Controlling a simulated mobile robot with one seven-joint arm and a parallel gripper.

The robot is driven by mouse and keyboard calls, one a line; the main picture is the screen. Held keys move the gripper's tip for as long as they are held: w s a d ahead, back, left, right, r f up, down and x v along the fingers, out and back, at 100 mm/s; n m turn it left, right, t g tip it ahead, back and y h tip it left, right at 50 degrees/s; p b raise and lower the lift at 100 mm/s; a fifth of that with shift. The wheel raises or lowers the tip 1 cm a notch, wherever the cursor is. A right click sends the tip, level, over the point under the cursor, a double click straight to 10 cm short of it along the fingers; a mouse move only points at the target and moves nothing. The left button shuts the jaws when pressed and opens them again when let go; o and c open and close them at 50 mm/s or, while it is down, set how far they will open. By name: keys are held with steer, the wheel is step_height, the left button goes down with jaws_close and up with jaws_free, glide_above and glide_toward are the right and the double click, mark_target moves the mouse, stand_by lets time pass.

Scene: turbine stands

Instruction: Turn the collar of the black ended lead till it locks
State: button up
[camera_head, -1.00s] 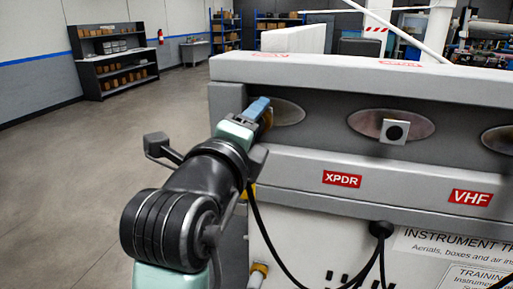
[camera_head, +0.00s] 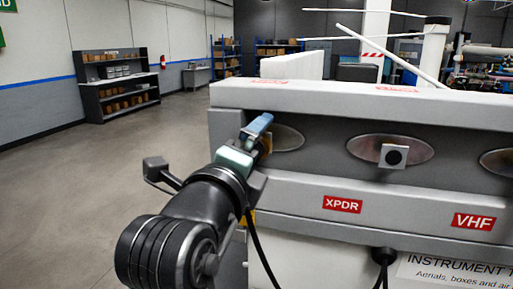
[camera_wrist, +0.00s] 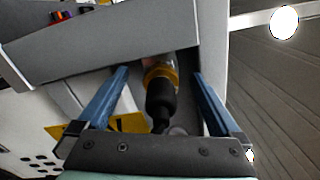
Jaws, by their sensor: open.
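My gripper (camera_head: 259,127) is at the left oval recess of the grey panel. In the wrist view its two blue fingers (camera_wrist: 160,73) are open, one on each side of the lead's end. The lead has a black end (camera_wrist: 160,103) and a brass-coloured collar (camera_wrist: 161,76). The collar lies between the fingers with a gap on both sides, and its far side meets the panel recess. Whether it is seated there is hidden. In the head view my gripper mostly hides the collar, and a black cable (camera_head: 261,245) hangs below.
The panel's front ledge (camera_head: 350,180) carries red XPDR (camera_head: 342,204) and VHF (camera_head: 473,222) labels. A middle oval recess (camera_head: 365,148) holds a square plate with a black centre (camera_head: 394,156). Another black cable (camera_head: 383,258) hangs from the front. Open floor lies left.

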steer(key=shift+s, duration=0.15)
steer(key=b+v, duration=0.1)
steer(key=v, duration=0.3)
steer(key=shift+s+a, duration=0.2)
steer(key=shift+s, duration=0.15)
steer(key=shift+c, duration=1.1)
steer(key=shift+r+n, duration=0.2)
steer(key=shift+n, duration=0.1)
steer(key=shift+c, duration=0.3)
steer(key=shift+w+d+f+n+p, duration=0.1)
steer(key=shift+w+d+n+p, duration=0.2)
steer(key=shift+w+n+p, duration=0.9)
steer(key=shift+w+d+n+p, duration=0.35)
steer(key=shift+n+p, duration=1.4)
steer(key=shift+n, duration=0.1)
steer(key=shift+w+d+f+n+p, duration=0.1)
steer(key=shift+w+d+n+p, duration=0.2)
steer(key=shift+w+n+p, duration=0.9)
